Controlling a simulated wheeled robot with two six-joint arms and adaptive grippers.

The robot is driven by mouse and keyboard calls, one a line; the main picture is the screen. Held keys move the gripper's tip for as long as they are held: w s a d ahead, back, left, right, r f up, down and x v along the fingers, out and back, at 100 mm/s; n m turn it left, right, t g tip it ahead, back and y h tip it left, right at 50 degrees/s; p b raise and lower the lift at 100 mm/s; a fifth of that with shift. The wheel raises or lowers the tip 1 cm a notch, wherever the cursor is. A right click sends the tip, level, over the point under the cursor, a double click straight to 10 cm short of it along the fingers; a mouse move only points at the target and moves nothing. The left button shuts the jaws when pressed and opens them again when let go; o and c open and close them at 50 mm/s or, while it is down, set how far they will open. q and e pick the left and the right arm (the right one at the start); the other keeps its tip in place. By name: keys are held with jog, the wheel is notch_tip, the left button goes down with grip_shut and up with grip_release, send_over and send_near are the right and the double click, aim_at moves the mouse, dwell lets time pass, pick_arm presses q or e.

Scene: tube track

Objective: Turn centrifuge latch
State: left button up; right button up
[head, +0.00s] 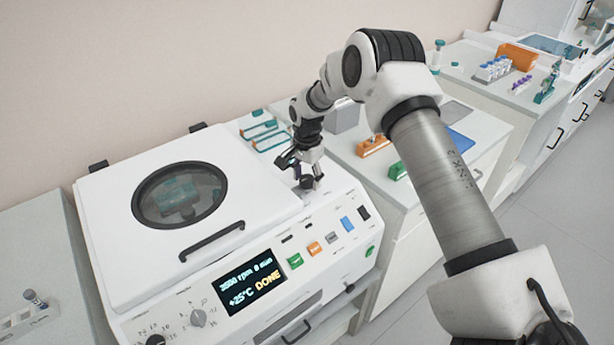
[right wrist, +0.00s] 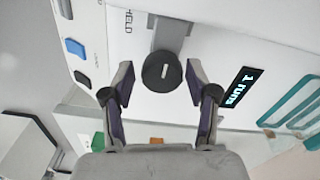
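The centrifuge (head: 130,255) is a white box with its lid (head: 115,190) down, a round dark window and a black handle. Its display reads DONE. The latch is a round black knob (right wrist: 162,72) on a grey bracket, with a pale slot line running roughly up and down in the right wrist view. My right gripper (right wrist: 158,80) is open, with one finger on each side of the knob and gaps visible. In the head view my right gripper (head: 306,178) is over the centrifuge's right end and mostly hides the knob. My left gripper is not in view.
Coloured buttons, including a green one (head: 295,261) and a blue one (head: 347,224), line the front panel. A bench (head: 440,200) to the right holds an orange rack (head: 373,147). A small tube rack (head: 22,318) stands at lower left.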

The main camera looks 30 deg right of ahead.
jog(key=c, duration=0.5)
jog(key=shift+f, duration=0.1)
jog(key=shift+c, duration=0.4)
jog(key=shift+n, duration=0.4)
jog(key=n, duration=0.3)
jog(key=shift+s+f, duration=0.1)
jog(key=n, duration=0.5)
jog(key=n+b, duration=0.1)
jog(key=n, duration=0.3)
jog(key=shift+s+d, duration=0.1)
jog(key=n, duration=0.5)
